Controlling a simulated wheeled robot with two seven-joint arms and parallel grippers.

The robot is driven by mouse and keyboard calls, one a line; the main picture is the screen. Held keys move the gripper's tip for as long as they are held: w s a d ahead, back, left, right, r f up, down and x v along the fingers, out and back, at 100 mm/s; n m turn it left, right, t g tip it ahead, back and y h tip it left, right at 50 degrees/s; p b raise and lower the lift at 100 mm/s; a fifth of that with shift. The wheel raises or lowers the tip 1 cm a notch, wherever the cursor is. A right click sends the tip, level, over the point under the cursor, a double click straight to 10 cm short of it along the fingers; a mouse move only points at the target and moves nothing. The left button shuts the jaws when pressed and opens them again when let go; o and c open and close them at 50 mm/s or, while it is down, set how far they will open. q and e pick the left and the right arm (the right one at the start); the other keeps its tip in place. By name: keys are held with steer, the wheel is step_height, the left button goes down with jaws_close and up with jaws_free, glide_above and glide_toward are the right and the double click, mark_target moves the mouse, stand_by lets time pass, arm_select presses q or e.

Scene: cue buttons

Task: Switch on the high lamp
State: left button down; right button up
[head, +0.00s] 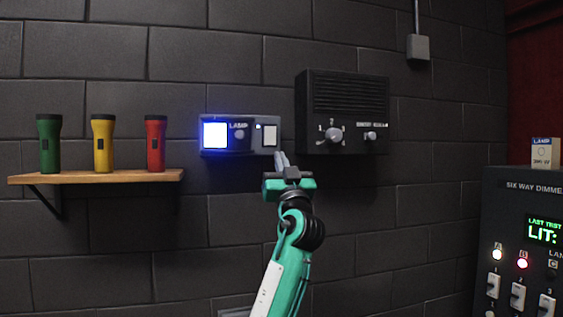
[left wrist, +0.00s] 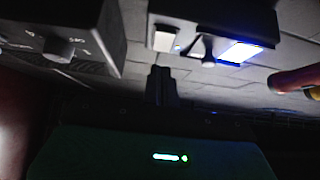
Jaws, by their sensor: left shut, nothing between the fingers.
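A grey lamp panel (head: 258,148) is on the dark block wall. It has a glowing blue-white square lamp (head: 215,135) at its left, a LAMP label, a small knob, a tiny blue light and a pale square button (head: 270,135) at its right. My left gripper (head: 282,158) is shut and empty, with its tips near the panel's lower right corner. I cannot tell whether they touch it. In the left wrist view, the shut fingers (left wrist: 160,85) show below the pale button (left wrist: 163,39), and the lit lamp (left wrist: 240,51) is to the right. My right gripper is out of view.
A black box with knobs (head: 342,100) is on the wall right of the panel. A wooden shelf (head: 100,177) at left holds green, yellow and red torches. A dimmer cabinet (head: 500,215) with switches stands at right, a small LAMP box (head: 541,153) on top.

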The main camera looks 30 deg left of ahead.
arm_select(q)
step_height(320, 180, down, 6)
steer(key=s+d+b, duration=0.2)
steer(key=b, duration=0.1)
steer(key=shift+s+d+r, duration=0.25)
steer(key=shift+d, duration=0.15)
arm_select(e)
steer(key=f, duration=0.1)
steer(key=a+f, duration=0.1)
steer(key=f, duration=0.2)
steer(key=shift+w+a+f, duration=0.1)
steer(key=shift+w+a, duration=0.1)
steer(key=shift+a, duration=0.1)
arm_select(q)
steer(key=shift+s+d, duration=0.1)
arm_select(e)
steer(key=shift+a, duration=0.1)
